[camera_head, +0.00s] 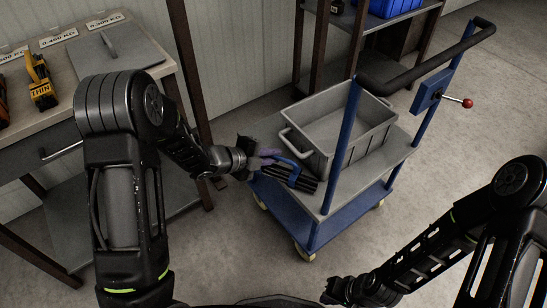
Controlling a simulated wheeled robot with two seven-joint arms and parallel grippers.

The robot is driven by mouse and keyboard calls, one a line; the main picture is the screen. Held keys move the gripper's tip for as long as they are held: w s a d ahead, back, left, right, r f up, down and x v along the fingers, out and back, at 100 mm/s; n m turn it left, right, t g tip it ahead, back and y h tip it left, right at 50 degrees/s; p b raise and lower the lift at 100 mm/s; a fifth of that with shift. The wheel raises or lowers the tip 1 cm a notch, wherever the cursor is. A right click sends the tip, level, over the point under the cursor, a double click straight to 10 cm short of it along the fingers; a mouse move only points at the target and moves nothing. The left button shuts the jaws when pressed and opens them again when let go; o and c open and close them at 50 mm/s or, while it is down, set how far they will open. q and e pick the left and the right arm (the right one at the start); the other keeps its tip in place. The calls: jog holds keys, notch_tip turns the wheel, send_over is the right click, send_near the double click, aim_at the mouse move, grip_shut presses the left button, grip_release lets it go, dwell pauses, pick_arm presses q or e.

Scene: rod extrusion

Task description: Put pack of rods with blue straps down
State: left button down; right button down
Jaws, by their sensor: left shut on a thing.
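The pack of dark rods with blue straps (304,183) is at the near left corner of the cart's upper deck, beside the grey bin. My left gripper (265,158), with purplish fingers, is shut on the pack at its blue strap. I cannot tell whether the pack rests on the deck or hangs just above it. Part of the pack is hidden behind the gripper. My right gripper (338,291) is low at the bottom of the view, away from the cart; its fingers are not clear.
The blue and grey cart (392,155) carries a grey bin (340,123) and has a dark push handle at the right. A workbench (62,67) with yellow tools stands at the left. A shelf with a blue crate (392,5) stands behind. Floor is clear at the right.

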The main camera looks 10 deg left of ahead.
pick_arm(q)
jog(key=shift+w+d+f, duration=0.2)
jog(key=shift+w+f, duration=0.05)
jog(key=shift+f, duration=0.1)
jog(key=c, duration=1.5)
grip_release()
jog(key=shift+f, duration=0.15)
jog(key=shift+o, duration=0.2)
